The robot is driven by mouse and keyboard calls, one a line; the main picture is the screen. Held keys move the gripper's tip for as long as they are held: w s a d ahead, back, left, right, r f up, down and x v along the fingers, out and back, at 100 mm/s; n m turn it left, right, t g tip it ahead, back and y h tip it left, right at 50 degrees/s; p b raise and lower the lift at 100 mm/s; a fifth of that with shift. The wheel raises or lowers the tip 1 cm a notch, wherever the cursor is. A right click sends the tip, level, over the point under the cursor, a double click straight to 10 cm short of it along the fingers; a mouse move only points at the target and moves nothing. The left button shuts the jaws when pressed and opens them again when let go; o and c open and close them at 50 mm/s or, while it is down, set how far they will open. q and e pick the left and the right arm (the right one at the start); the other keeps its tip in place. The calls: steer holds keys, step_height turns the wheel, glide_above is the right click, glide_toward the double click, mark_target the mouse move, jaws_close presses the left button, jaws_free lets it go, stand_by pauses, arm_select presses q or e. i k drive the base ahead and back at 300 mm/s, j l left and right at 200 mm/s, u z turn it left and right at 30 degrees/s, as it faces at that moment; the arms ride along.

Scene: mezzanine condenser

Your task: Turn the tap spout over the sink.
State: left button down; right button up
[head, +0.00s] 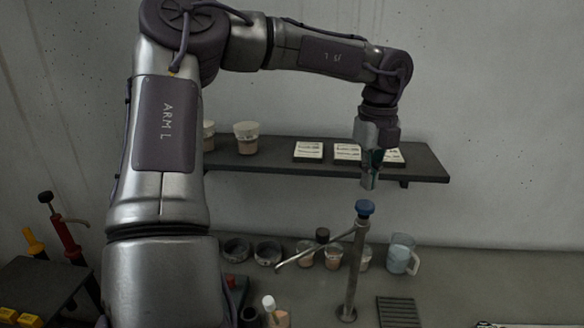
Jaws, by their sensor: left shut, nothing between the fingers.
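The tap (351,270) is an upright grey metal post with a blue cap (364,208) on top. Its thin spout (314,249) points to the left and slightly toward me. My left gripper (370,186) points down just above the blue cap, with a small gap between them in the picture. It is shut and empty. The sink basin is not clearly visible; my left arm covers the left part of the counter. My right gripper is not in view.
A dark wall shelf (285,163) behind my gripper holds jars and white labelled boxes. On the counter (470,265) stand several jars, a clear jug (401,256) and dark round dishes (268,252). A ribbed dark mat (398,312) lies right of the tap. The counter's right side is mostly clear.

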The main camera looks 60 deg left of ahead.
mark_target(323, 240)
steer(key=k+j, duration=0.2)
steer(key=k, duration=0.3)
steer(key=k+j, duration=0.2)
steer(key=k, duration=0.25)
steer(key=k+j, duration=0.2)
steer(key=k, duration=0.3)
